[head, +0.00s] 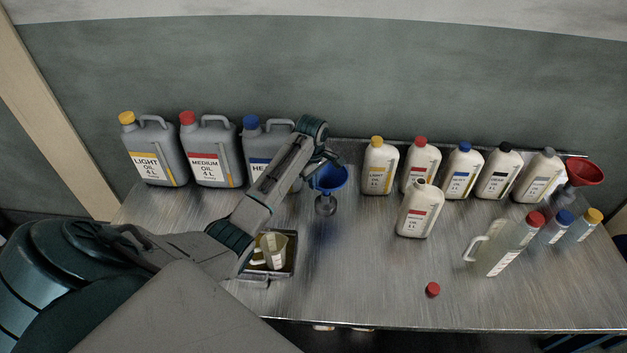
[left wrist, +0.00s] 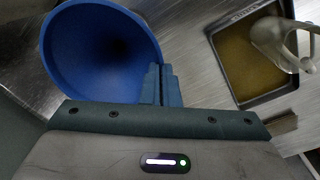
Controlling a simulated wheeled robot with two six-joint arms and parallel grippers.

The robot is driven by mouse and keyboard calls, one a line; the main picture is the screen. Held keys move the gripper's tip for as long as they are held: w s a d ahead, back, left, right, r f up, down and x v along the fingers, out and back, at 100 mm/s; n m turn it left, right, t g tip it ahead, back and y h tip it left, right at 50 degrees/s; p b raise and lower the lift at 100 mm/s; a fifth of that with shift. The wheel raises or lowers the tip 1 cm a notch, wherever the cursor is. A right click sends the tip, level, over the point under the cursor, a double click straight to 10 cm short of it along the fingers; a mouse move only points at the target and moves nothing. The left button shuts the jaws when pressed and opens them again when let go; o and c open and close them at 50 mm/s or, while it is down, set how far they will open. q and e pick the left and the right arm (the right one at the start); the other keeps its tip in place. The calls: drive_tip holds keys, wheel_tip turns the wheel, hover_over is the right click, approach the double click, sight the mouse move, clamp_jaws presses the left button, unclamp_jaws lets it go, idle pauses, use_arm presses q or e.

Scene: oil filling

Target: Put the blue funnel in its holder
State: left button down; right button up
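The blue funnel (head: 329,178) is near the middle of the table with its wide mouth up. A small round metal stand (head: 325,207), apparently its holder, shows directly below it. The overlap hides whether the spout is inside the holder. My left gripper (head: 324,160) is at the funnel's rim. In the left wrist view, the fingers (left wrist: 164,86) are close together at the edge of the blue funnel (left wrist: 98,50) and look shut on its rim. My right gripper is not in view.
A metal tray (head: 286,268) with a clear jug (head: 272,250) stands at the front left. Grey canisters (head: 212,160) line the back left, and white bottles (head: 378,170) the back right. A red funnel (head: 585,172) is at the far right. A red cap (head: 433,290) lies near the front edge.

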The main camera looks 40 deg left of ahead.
use_arm(q)
drive_tip(key=shift+f, duration=0.85)
drive_tip(key=c, duration=1.6)
unclamp_jaws()
drive_tip(key=shift+r, duration=0.1)
wheel_tip(320, 180, up, 11)
drive_tip(key=b, duration=0.2)
drive_tip(key=shift+s, duration=0.25)
